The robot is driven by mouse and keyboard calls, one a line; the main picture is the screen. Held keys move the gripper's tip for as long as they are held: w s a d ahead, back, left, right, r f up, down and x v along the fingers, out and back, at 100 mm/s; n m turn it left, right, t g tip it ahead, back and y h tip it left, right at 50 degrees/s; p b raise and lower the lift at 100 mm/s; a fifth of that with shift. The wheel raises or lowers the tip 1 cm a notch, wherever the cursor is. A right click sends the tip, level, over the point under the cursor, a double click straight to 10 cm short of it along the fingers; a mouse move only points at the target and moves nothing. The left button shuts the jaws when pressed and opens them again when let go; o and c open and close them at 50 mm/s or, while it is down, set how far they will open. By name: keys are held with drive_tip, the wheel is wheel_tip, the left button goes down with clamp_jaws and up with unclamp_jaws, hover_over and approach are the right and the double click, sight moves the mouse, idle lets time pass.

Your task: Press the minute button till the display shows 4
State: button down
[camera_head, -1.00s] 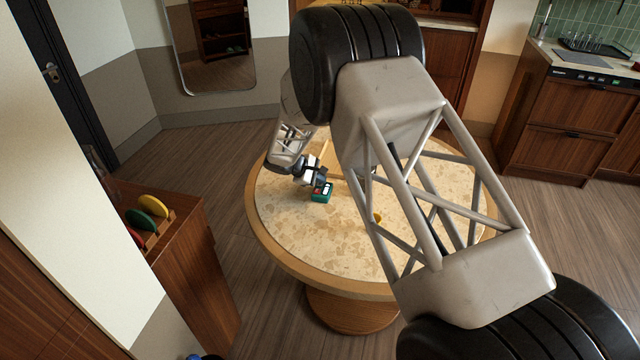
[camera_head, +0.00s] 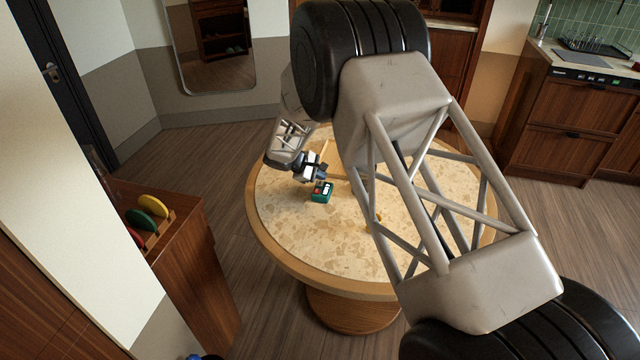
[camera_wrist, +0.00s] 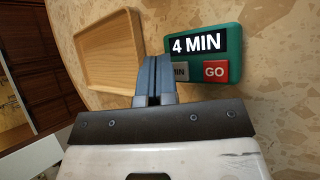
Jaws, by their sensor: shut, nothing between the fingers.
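A teal timer (camera_wrist: 205,52) lies on the round table, and its display (camera_wrist: 196,44) reads "4 MIN". Below the display are a grey minute button (camera_wrist: 180,71), its left part hidden by my fingers, and a red GO button (camera_wrist: 215,70). In the head view the timer (camera_head: 322,195) is small, with its display unreadable. My gripper (camera_wrist: 154,62) is shut and empty, its fingertips at the timer's left side beside the minute button. In the head view my gripper (camera_head: 319,174) is just behind and above the timer, seemingly clear of it.
A shallow wooden tray (camera_wrist: 108,50) lies left of the timer in the wrist view. The round table (camera_head: 330,245) has bare room in front of the timer. A small yellow object (camera_head: 378,216) is partly hidden by my arm. A wooden cabinet with coloured discs (camera_head: 152,205) stands left.

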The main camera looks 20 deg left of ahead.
sight(320, 184)
drive_tip(key=shift+r, duration=2.5)
